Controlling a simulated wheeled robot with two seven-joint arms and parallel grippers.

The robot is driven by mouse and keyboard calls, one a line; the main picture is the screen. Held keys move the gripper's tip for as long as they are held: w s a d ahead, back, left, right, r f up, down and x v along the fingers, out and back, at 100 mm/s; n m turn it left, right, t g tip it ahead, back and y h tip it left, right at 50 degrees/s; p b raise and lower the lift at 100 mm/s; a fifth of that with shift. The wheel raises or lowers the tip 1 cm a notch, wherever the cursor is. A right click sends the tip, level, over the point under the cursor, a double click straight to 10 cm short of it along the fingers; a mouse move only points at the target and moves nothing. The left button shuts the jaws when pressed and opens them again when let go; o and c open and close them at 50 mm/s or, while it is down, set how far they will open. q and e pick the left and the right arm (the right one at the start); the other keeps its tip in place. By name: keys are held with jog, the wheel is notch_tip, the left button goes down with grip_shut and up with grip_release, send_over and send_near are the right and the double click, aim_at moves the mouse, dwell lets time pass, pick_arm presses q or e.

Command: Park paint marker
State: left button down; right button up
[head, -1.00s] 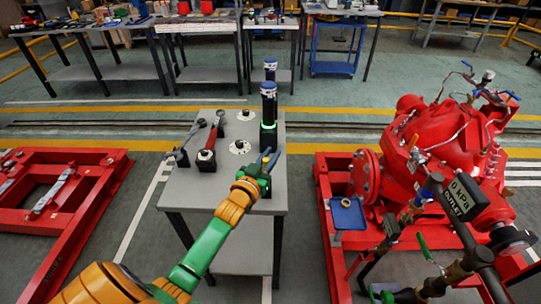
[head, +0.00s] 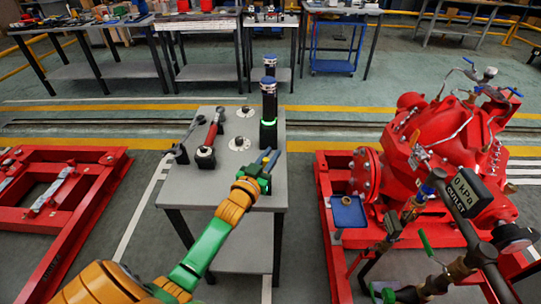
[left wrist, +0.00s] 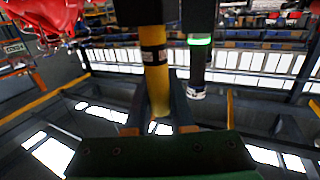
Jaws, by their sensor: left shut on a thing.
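My left gripper (head: 266,160) is over the near right part of the grey table (head: 225,190). In the left wrist view, its fingers (left wrist: 158,122) are shut on a yellow cylinder with a dark labelled band, which looks like the paint marker (left wrist: 157,85). My right gripper is not in view.
A black post with a green light ring (head: 268,122) stands just beyond the gripper, with a blue-topped cylinder (head: 269,88) above it. The red pumpset (head: 440,150) is right.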

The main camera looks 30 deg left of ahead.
aim_at(264, 166)
pick_arm(q)
jog(key=shift+f, duration=0.25)
jog(key=c, duration=0.7)
grip_release()
jog(key=shift+s, duration=0.1)
jog(key=s, duration=0.4)
jog(key=s+d, duration=0.1)
jog(key=s, duration=0.1)
jog(key=shift+s+r, duration=0.1)
jog(key=shift+s, duration=0.3)
